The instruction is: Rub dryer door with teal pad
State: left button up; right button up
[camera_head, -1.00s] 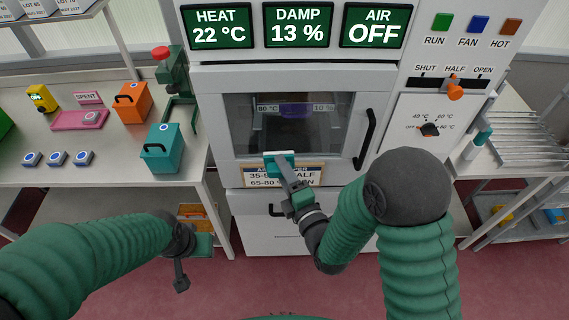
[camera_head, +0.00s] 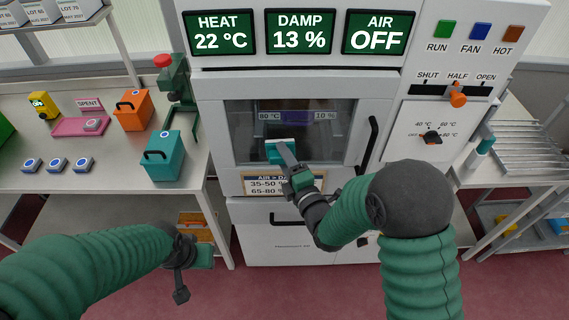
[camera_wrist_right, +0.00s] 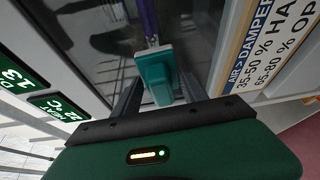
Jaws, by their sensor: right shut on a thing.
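The dryer door (camera_head: 237,171) is closed, with a dark glass window (camera_head: 335,140) and a black handle (camera_head: 370,140) on its right. My right gripper (camera_head: 284,158) is shut on the teal pad (camera_head: 275,152) with its pale face, at the lower left part of the window. In the right wrist view the pad (camera_wrist_right: 155,75) sits between the two fingers, close to the glass; I cannot tell whether it touches. My left gripper (camera_head: 182,275) hangs low at the left, away from the dryer; its jaws are too small to read.
A label plate (camera_head: 262,185) sits below the window. The left table (camera_head: 100,182) holds a teal box (camera_head: 165,157), an orange box (camera_head: 133,110), a pink tray (camera_head: 75,127) and several blue-topped discs. A wire rack (camera_head: 520,140) stands at the right. A slider (camera_head: 457,97) points to HALF.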

jog(key=shift+w+b, duration=0.3)
jog(key=shift+w, duration=0.7)
dwell(0.4)
